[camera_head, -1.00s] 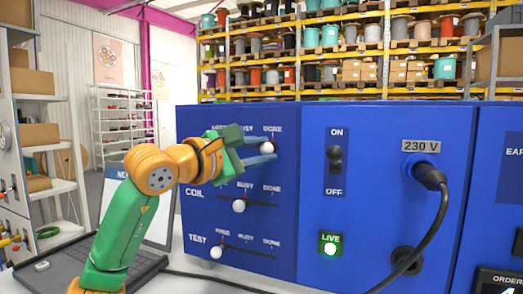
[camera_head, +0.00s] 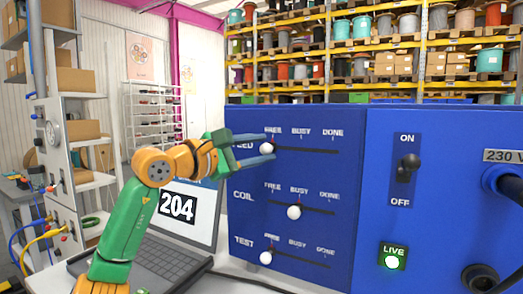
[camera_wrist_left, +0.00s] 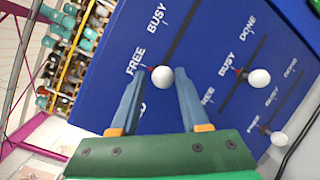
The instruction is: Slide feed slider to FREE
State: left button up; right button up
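The feed slider's white knob (camera_head: 267,148) is at the FREE end of the top slot on the blue panel (camera_head: 345,225). It also shows in the left wrist view (camera_wrist_left: 162,77), beside the FREE label. My left gripper (camera_head: 270,148) has its two blue fingers apart, one above and one below the knob. In the left wrist view the knob sits between the fingertips (camera_wrist_left: 160,80), close to the right-hand one. The start of the FEED label is hidden behind the gripper. My right gripper is not in view.
The COIL knob (camera_head: 294,212) is at BUSY and the TEST knob (camera_head: 265,258) at FREE, both below. Right are an ON/OFF switch (camera_head: 408,166), a lit LIVE lamp (camera_head: 392,262) and a plugged cable. A laptop (camera_head: 185,225) showing 204 stands behind my left arm.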

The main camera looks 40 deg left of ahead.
pick_arm(q)
jog(key=shift+o, duration=0.9)
jog(key=shift+a, duration=0.1)
jog(key=shift+a+f, duration=0.1)
jog(key=shift+f, duration=0.05)
jog(key=s+b, duration=0.2)
jog(key=s, duration=0.5)
jog(key=shift+a, duration=0.4)
